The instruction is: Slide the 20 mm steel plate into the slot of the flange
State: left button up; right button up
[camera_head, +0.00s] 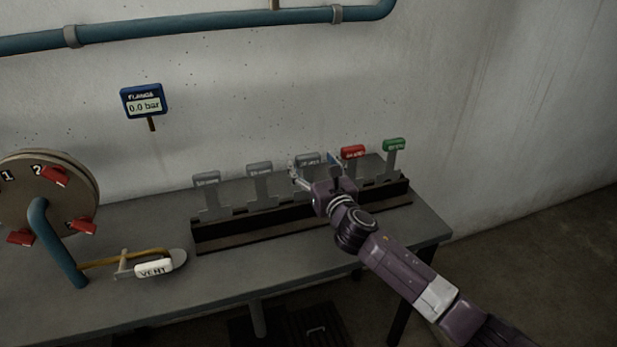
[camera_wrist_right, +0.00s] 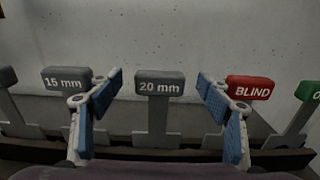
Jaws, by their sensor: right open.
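The 20 mm steel plate (camera_wrist_right: 158,87) stands upright in a dark rack, its grey label readable in the right wrist view. In the head view its grey top (camera_head: 307,159) shows just behind my right gripper (camera_head: 318,170). My right gripper is open, with its blue-padded fingers (camera_wrist_right: 160,115) to either side of the plate and not touching it. The flange (camera_head: 50,190) is a round disc at the far left on a blue pipe, with red clamps around it. I cannot make out its slot. My left gripper is not in view.
The rack (camera_head: 250,232) also holds a 15 mm plate (camera_wrist_right: 66,80), a red BLIND plate (camera_head: 353,152), a green plate (camera_head: 394,145) and other grey plates. A VENT lever (camera_head: 153,268) sits beside the flange. A gauge (camera_head: 143,101) reads 0.0 bar. The table front is clear.

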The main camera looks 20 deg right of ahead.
aim_at(310, 159)
jog(key=shift+w, duration=1.75)
grip_shut()
